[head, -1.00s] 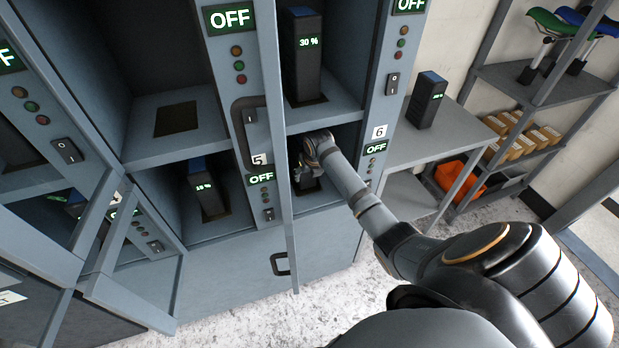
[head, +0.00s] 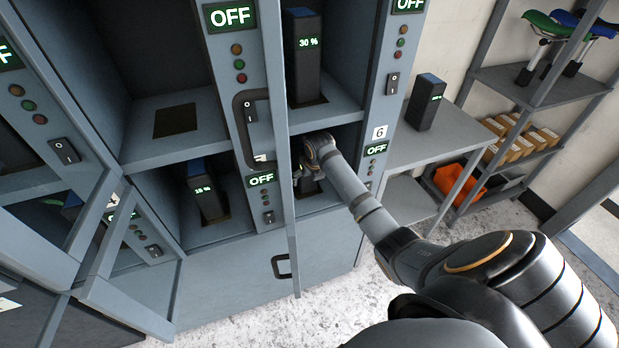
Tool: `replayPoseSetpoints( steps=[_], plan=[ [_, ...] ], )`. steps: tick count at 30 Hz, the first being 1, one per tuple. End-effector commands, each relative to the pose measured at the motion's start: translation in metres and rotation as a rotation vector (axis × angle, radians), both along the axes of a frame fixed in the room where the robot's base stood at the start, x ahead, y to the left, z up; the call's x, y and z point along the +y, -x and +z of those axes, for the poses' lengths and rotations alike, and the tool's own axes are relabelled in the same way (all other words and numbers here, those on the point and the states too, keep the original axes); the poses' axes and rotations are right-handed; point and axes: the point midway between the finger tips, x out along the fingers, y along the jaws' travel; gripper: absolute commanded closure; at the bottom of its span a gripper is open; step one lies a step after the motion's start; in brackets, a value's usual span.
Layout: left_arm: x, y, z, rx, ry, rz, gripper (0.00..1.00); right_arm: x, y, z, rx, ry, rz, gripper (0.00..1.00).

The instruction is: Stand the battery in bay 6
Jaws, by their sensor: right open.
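Bay 6 (head: 328,198) is the lower compartment beside the "6" label (head: 380,132), and its sign reads OFF. My right arm reaches into it from the lower right. My right gripper (head: 303,184) is inside the bay opening, open, seen from behind and partly hidden by its own wrist. A dark battery shape (head: 309,187) shows in the bay just below the gripper. Most of it is hidden, so I cannot tell whether they touch or how fully it is seated. Another dark battery (head: 426,103) stands upright on the side table (head: 452,150). My left gripper is out of view.
A battery reading 30 % (head: 305,60) stands in the bay above. Another battery (head: 207,193) stands in the lower bay to the left. An open door, nearly edge-on with a dark handle (head: 238,130), stands left of bay 6. Shelves (head: 520,85) hold saddles and boxes at right.

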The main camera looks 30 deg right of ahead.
Motion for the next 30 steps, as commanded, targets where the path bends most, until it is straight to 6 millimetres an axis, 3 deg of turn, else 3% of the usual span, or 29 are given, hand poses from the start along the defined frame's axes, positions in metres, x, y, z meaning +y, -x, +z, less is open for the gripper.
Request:
replayPoseSetpoints(
  steps=[5,12,18,23,30],
  plan=[
    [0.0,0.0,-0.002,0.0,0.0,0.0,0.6,0.001,0.009,0.011,0.001,0.002,0.0,0.17],
    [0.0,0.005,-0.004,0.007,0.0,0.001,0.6,0.015,0.069,0.011,0.002,0.005,0.002,0.17],
    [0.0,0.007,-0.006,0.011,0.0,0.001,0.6,0.024,0.107,0.011,0.001,0.004,0.002,0.17],
    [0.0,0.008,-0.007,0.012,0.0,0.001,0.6,0.028,0.12,0.012,0.0,0.001,0.001,0.17],
    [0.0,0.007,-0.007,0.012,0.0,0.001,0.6,0.029,0.121,0.013,-0.001,-0.001,0.0,0.17]
  ],
)
